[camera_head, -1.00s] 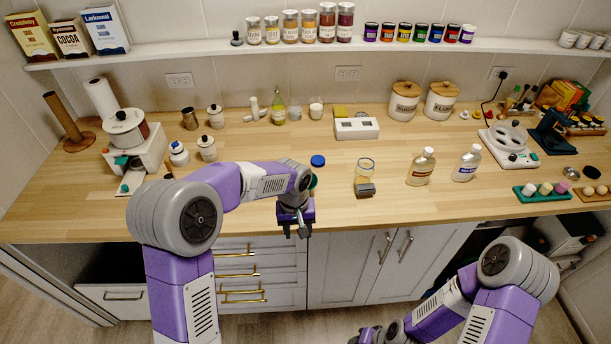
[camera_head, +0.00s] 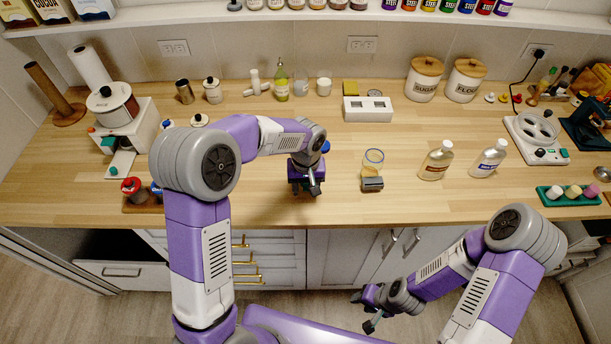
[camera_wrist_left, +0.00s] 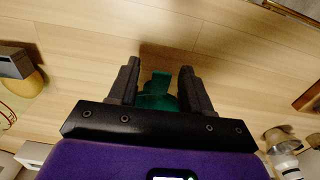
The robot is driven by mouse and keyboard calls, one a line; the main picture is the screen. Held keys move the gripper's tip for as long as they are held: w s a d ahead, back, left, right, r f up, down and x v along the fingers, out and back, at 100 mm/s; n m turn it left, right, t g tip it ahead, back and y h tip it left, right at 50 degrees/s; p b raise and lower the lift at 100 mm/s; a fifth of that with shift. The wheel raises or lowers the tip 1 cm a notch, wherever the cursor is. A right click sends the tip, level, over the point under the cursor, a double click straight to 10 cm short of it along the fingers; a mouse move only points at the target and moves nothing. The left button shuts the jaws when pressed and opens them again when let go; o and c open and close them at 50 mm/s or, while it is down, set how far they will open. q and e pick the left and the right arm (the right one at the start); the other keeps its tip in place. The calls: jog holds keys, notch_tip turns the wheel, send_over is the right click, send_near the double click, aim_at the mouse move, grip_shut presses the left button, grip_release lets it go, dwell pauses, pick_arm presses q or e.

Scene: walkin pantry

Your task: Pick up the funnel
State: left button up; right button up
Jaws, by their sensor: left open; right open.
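A green object, which looks like the funnel (camera_wrist_left: 158,92), shows between the two fingers in the left wrist view. Its lower part is hidden behind my gripper's body, and I cannot tell whether a finger touches it. My left gripper (camera_head: 305,188) is open and points down over the front middle of the counter; its open fingers straddle the green object in the wrist view (camera_wrist_left: 160,82). In the head view the gripper and arm hide the object. My right gripper (camera_head: 368,312) is open and empty, low in front of the cabinets.
Two bottles (camera_head: 437,160) stand farther right. A wooden tray with small jars (camera_head: 140,205) is at left.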

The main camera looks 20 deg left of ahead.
pick_arm(q)
jog(key=shift+f, duration=0.75)
grip_shut()
